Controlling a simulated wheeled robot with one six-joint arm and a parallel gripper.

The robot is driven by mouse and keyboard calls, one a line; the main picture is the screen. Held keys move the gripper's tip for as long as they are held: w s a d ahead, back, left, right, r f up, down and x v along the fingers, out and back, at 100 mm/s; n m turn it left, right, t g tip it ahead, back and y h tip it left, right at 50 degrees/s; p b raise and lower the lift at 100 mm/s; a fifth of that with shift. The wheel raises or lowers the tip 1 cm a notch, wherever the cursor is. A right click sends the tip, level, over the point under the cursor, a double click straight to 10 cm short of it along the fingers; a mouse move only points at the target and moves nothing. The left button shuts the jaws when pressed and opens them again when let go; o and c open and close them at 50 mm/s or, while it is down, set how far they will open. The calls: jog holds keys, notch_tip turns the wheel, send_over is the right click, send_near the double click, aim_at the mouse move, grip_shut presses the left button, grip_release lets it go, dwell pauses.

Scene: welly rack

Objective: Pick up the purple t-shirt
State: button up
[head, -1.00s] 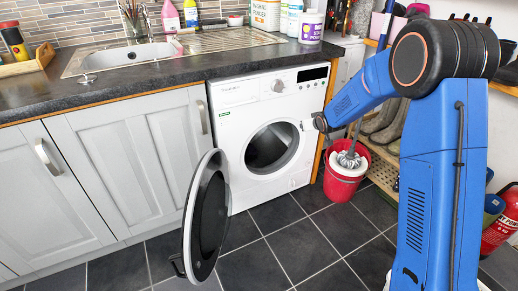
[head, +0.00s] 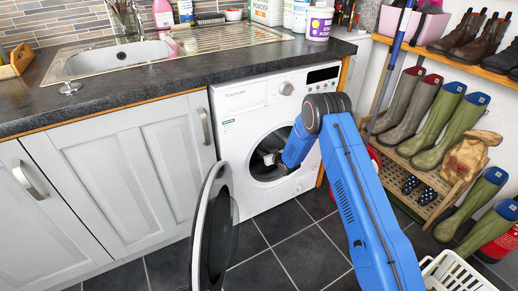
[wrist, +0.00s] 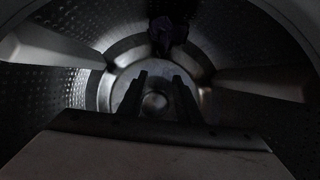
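My gripper (head: 270,158) reaches into the open door of the white washing machine (head: 242,118). The wrist view looks into the dim metal drum (wrist: 75,90). There my gripper (wrist: 158,98) shows two dark fingers, apart, with only the drum's back between them. A small dark, faintly purple bundle (wrist: 168,33) shows at the top of the wrist view, beyond the fingertips and apart from them. It is too dark to be sure that it is the purple t-shirt. No t-shirt shows in the head view.
The round machine door (head: 214,235) hangs open on the left. The drum's rim and its ribs (wrist: 262,83) surround my gripper. A worktop (head: 130,88) runs above. A boot rack (head: 415,165) and a white basket (head: 455,272) are at the right.

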jog(key=shift+w+a+f, duration=0.2)
jog(key=shift+a+f, duration=0.25)
jog(key=shift+a, duration=0.05)
jog(key=x, duration=1.7)
jog(key=shift+w, duration=0.2)
grip_shut()
